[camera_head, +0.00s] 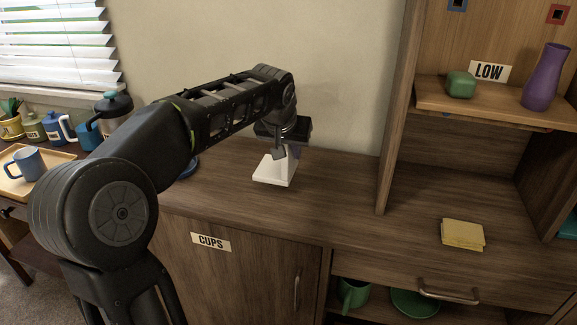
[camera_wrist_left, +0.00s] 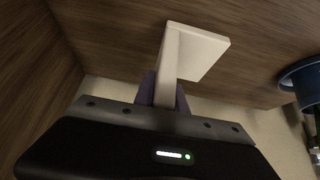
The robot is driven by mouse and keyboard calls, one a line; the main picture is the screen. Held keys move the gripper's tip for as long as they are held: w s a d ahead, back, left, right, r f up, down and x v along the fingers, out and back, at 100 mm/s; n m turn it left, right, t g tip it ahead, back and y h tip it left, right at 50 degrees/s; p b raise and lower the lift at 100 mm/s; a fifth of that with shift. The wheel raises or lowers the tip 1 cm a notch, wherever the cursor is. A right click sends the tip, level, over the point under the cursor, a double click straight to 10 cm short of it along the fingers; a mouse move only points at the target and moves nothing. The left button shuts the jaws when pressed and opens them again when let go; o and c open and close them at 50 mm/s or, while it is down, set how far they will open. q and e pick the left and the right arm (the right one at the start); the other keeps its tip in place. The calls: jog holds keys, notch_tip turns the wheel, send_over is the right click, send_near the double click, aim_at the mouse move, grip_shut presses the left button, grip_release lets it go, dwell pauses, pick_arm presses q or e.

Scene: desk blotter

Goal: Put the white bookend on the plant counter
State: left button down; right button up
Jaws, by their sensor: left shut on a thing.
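The white bookend (camera_head: 273,172) is at the wooden counter (camera_head: 225,184), in front of the back wall. Its flat base faces down, and I cannot tell whether it rests on the counter or hangs just above it. My left gripper (camera_head: 281,150) comes down on it from above and is shut on its upright plate. In the left wrist view the bookend (camera_wrist_left: 194,50) sticks out from between the fingers (camera_wrist_left: 165,92), with its base at the far end. My right gripper is not in view.
A shelf unit with a LOW label (camera_head: 488,71) holds a green jar (camera_head: 460,84) and a purple vase (camera_head: 545,78). A yellow block (camera_head: 462,234) lies on the counter at the right. A blue round thing (camera_wrist_left: 302,82) stands near the bookend. Mugs stand at the left.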

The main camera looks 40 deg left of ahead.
pick_arm(q)
jog(key=shift+f+b, duration=0.5)
jog(key=shift+f, duration=1.3)
jog(key=shift+f, duration=0.1)
jog(key=c, duration=1.4)
grip_release()
jog(key=shift+f, duration=0.1)
jog(key=shift+o, duration=0.2)
jog(key=shift+r, duration=0.25)
jog(key=p+v, duration=0.2)
jog(key=v, duration=1)
jog(key=shift+f, duration=0.1)
